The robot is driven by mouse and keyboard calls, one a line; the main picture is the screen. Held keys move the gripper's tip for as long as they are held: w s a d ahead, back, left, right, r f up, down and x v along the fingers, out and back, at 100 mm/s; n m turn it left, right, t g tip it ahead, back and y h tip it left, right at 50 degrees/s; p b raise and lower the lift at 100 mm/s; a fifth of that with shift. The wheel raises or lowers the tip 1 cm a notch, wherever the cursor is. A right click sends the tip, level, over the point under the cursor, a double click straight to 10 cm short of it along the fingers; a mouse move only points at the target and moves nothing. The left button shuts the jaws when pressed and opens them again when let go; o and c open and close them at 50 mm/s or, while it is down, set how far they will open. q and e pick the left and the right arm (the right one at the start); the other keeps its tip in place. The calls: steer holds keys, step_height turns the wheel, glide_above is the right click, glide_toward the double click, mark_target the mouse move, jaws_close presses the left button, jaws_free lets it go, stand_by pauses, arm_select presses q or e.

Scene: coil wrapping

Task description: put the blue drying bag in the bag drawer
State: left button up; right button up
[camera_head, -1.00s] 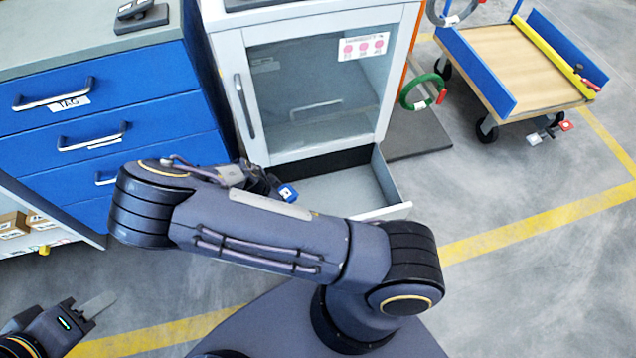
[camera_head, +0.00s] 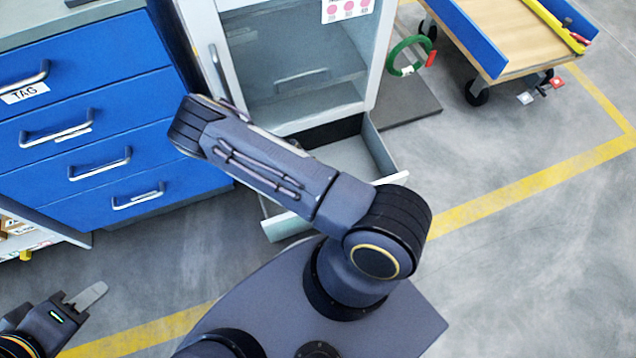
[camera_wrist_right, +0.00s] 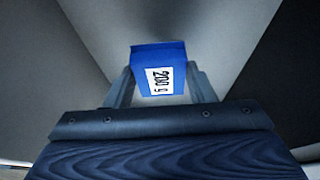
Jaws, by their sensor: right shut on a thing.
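The blue drying bag (camera_wrist_right: 158,66) carries a white label reading "200 g" and shows in the right wrist view. My right gripper (camera_wrist_right: 158,84) is shut on it, one finger on each side. Grey walls surround the bag in that view. In the head view the pulled-out drawer (camera_head: 385,152) sits low under the glass-door cabinet. My right forearm crosses in front of this drawer and hides the right gripper and the bag. My left gripper (camera_head: 84,298) is at the lower left, over the floor, away from the drawer. Whether its fingers are apart is unclear.
The cabinet (camera_head: 300,75) has a closed glass door. A blue drawer unit (camera_head: 80,110) stands to its left. A green ring (camera_head: 392,60) is beside the cabinet, and a cart (camera_head: 510,40) stands at the upper right.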

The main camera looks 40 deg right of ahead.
steer(key=shift+d+f, duration=0.35)
steer(key=shift+f, duration=0.1)
steer(key=shift+d+f+b, duration=0.15)
steer(key=shift+f+b, duration=0.25)
steer(key=shift+f, duration=0.5)
steer(key=shift+d+f+b, duration=0.1)
steer(key=shift+f+b, duration=0.25)
steer(key=shift+f, duration=0.5)
steer(key=shift+f, duration=0.1)
steer(key=shift+f, duration=0.1)
steer(key=o, duration=1)
steer(key=shift+r, duration=0.2)
